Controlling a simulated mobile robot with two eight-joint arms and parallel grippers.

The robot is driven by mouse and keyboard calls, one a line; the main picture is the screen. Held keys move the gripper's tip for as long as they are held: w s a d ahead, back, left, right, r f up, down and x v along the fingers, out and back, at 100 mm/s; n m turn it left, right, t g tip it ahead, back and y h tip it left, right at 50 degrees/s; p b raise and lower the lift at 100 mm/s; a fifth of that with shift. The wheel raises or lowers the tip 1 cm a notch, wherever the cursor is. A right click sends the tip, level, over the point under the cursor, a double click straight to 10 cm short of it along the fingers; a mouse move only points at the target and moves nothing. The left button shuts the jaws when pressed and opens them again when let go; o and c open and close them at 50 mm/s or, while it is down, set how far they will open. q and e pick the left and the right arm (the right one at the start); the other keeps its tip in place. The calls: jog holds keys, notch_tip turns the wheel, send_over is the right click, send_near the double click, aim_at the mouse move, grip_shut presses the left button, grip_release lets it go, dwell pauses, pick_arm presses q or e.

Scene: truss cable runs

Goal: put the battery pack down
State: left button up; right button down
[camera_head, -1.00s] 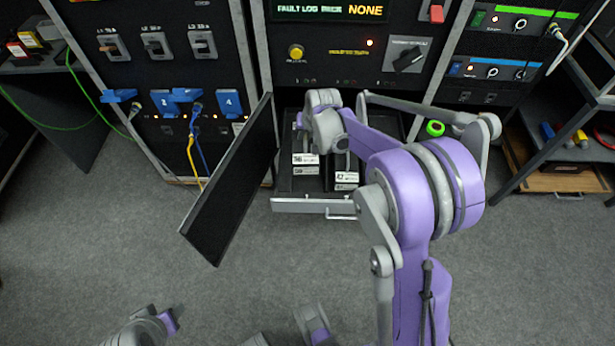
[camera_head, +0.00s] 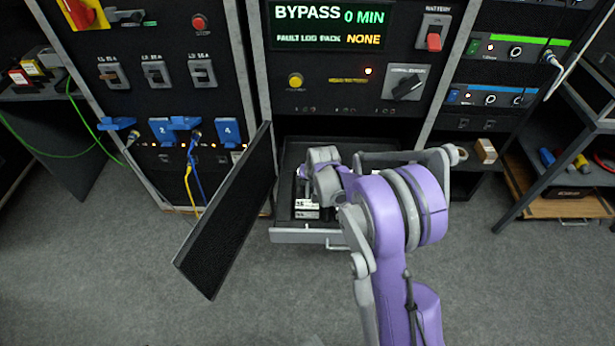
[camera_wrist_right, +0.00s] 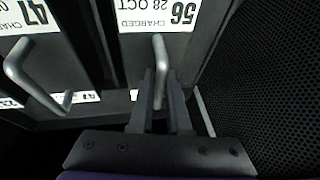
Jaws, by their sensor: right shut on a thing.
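The battery pack (camera_wrist_right: 150,48), dark with a white label reading 56, 28 OCT, CHARGED, has a grey bar handle. In the right wrist view my right gripper (camera_wrist_right: 163,82) is shut on that handle. In the head view the label of this pack (camera_head: 307,205) shows at the left of the open drawer (camera_head: 292,236); my right arm hides the rest. I cannot tell whether the pack rests fully on the drawer floor. A second pack (camera_wrist_right: 55,60), labelled 47, stands beside it with its handle free. My left gripper is not clearly in view.
An open black door panel (camera_head: 225,215) stands close at the left of the drawer. The cabinet display (camera_head: 330,27) reads BYPASS 0 MIN and FAULT LOG PACK NONE. A shelf at the right holds a tan roll and block (camera_head: 485,151). The grey floor in front is clear.

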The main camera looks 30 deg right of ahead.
jog(key=shift+f, duration=0.2)
jog(key=c, duration=1.3)
grip_release()
jog(key=shift+f, duration=0.1)
jog(key=o, duration=0.4)
jog(key=shift+r, duration=0.3)
jog(key=d+p+v, duration=0.1)
jog(key=p+v, duration=0.1)
jog(key=v, duration=0.9)
jog(key=s+a+r+n, duration=0.2)
jog(key=s+a+r, duration=0.1)
jog(key=s+a, duration=0.3)
jog(key=s+a+r+n, duration=0.25)
jog(key=s+a, duration=0.25)
jog(key=s, duration=0.3)
jog(key=s+a, duration=0.1)
jog(key=s, duration=0.3)
jog(key=s+a+n, duration=0.1)
jog(key=s+a, duration=0.1)
jog(key=s, duration=0.2)
jog(key=s+a+f+n, duration=0.1)
jog(key=s, duration=0.3)
jog(key=shift+s+a+f+y, duration=0.15)
jog(key=shift+a+y, duration=0.05)
jog(key=shift+y, duration=0.1)
